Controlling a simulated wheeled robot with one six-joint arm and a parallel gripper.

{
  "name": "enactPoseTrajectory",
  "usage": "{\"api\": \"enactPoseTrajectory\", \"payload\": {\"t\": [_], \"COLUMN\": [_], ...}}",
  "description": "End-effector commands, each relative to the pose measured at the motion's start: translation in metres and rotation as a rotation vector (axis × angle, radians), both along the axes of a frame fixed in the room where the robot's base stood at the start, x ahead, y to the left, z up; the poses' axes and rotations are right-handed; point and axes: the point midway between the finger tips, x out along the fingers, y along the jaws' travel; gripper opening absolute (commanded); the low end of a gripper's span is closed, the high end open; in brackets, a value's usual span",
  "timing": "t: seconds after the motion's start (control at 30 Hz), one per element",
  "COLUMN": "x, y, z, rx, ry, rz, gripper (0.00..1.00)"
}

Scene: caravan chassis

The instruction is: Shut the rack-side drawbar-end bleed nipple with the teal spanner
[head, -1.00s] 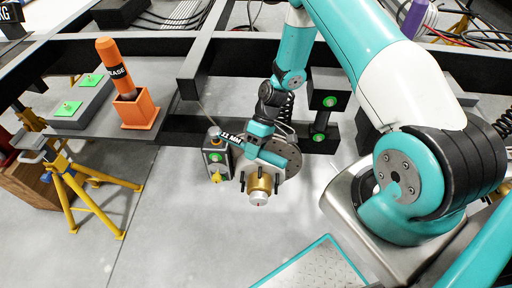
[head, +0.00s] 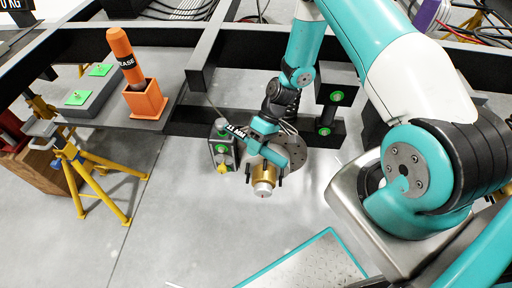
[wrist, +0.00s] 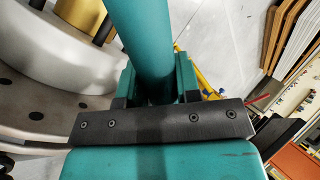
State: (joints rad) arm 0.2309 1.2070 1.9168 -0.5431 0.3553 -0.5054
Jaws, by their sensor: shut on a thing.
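My gripper (head: 266,131) is shut on the teal spanner, beside the brake disc and hub. The spanner's black-and-white size label (head: 236,131) shows to the left of the jaws in the head view. In the wrist view its thick teal handle (wrist: 149,38) runs up and away from between the jaws. The brake disc (head: 298,157) and the gold hub (head: 265,173) sit below and right of the gripper. A grey block (head: 221,151) with green spots and a yellow knob is left of the hub. I cannot make out the bleed nipple or whether the spanner touches it.
Black chassis beams (head: 120,42) cross above. An orange labelled cylinder stands in an orange holder (head: 146,101) on a grey shelf at left. A yellow stand (head: 88,180) is below it. A teal-edged plate (head: 305,262) lies in front. The floor front left is clear.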

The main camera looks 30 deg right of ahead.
Motion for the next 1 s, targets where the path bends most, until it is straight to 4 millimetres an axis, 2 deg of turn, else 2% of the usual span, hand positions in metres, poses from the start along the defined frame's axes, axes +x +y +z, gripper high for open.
{"api": "enactPoseTrajectory", "payload": {"t": [0.27, 0.8, 1.0], "x": [0.000, 0.000, 0.000], "y": [0.000, 0.000, 0.000], "z": [0.003, 0.034, 0.036], "rx": [0.002, 0.001, 0.001], "ry": [-0.002, -0.001, 0.000], "rz": [0.000, 0.000, -0.001], "gripper": [0.00, 0.00, 0.00]}}
